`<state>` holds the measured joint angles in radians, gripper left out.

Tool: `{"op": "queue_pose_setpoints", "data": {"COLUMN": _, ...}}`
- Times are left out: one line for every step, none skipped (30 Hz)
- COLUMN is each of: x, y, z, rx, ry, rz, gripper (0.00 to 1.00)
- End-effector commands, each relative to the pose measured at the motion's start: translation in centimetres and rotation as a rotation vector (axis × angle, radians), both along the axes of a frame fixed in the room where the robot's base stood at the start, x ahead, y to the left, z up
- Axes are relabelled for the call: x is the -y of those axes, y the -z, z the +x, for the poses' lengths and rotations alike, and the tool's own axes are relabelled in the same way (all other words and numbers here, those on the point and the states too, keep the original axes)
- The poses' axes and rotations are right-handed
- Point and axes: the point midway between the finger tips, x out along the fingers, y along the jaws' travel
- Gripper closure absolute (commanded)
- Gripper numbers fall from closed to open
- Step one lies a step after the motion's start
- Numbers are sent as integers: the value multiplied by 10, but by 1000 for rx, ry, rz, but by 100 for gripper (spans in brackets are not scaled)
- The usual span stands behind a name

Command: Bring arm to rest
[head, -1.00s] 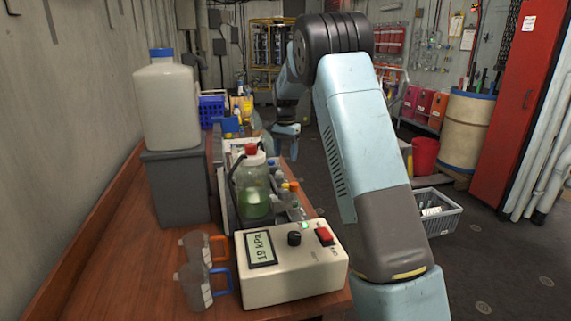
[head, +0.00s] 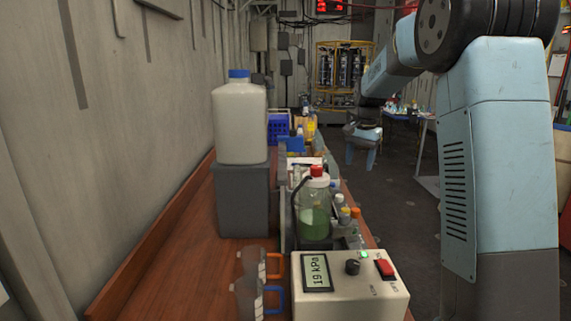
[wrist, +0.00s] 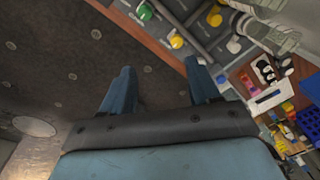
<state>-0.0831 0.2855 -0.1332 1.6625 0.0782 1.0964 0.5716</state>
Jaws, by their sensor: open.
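My gripper (head: 362,156) hangs at the end of my blue arm, beyond the right edge of the bench, in the head view. In the wrist view its two blue fingers (wrist: 160,88) are spread apart with nothing between them. Below the fingers lie dark floor and the edge of the bench. The arm is raised and bent, with its large links filling the right side of the head view.
The wooden bench (head: 160,262) runs along the left wall. It carries a control box (head: 345,290) reading 19 kPa, a bottle of green liquid (head: 315,222), a white jug (head: 240,125) on a grey bin (head: 243,200), and glass mugs (head: 250,290). Floor (head: 395,190) right of the bench is clear.

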Motion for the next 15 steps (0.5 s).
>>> {"op": "queue_pose_setpoints", "data": {"x": 0, "y": -12, "z": -16, "rx": 18, "ry": -20, "rz": 1, "gripper": 39}}
{"op": "queue_pose_setpoints", "data": {"x": 0, "y": -17, "z": -24, "rx": 25, "ry": -33, "rz": 1, "gripper": 39}}
{"op": "queue_pose_setpoints", "data": {"x": 1, "y": -24, "z": -35, "rx": 36, "ry": -49, "rz": 0, "gripper": 39}}
{"op": "queue_pose_setpoints", "data": {"x": 1, "y": -29, "z": -43, "rx": 45, "ry": -63, "rz": 0, "gripper": 39}}
{"op": "queue_pose_setpoints", "data": {"x": 1, "y": -34, "z": -51, "rx": 53, "ry": -75, "rz": -1, "gripper": 39}}
{"op": "queue_pose_setpoints", "data": {"x": 1, "y": -39, "z": -63, "rx": 65, "ry": -93, "rz": -3, "gripper": 39}}
{"op": "queue_pose_setpoints", "data": {"x": 1, "y": -43, "z": -71, "rx": 74, "ry": -105, "rz": -4, "gripper": 39}}
{"op": "queue_pose_setpoints", "data": {"x": 1, "y": -47, "z": -80, "rx": 82, "ry": -119, "rz": -5, "gripper": 39}}
{"op": "queue_pose_setpoints", "data": {"x": 1, "y": -52, "z": -91, "rx": 94, "ry": -136, "rz": -8, "gripper": 39}}
{"op": "queue_pose_setpoints", "data": {"x": 1, "y": -56, "z": -100, "rx": 103, "ry": -149, "rz": -9, "gripper": 39}}
{"op": "queue_pose_setpoints", "data": {"x": 0, "y": -58, "z": -109, "rx": 110, "ry": -163, "rz": -11, "gripper": 39}}
{"op": "queue_pose_setpoints", "data": {"x": 0, "y": -62, "z": -120, "rx": 122, "ry": -179, "rz": -15, "gripper": 39}}
{"op": "queue_pose_setpoints", "data": {"x": 0, "y": -65, "z": -129, "rx": 131, "ry": -193, "rz": -17, "gripper": 39}}
{"op": "queue_pose_setpoints", "data": {"x": 0, "y": -68, "z": -138, "rx": 140, "ry": -205, "rz": -19, "gripper": 39}}
{"op": "queue_pose_setpoints", "data": {"x": 0, "y": -71, "z": -150, "rx": 152, "ry": -224, "rz": -24, "gripper": 39}}
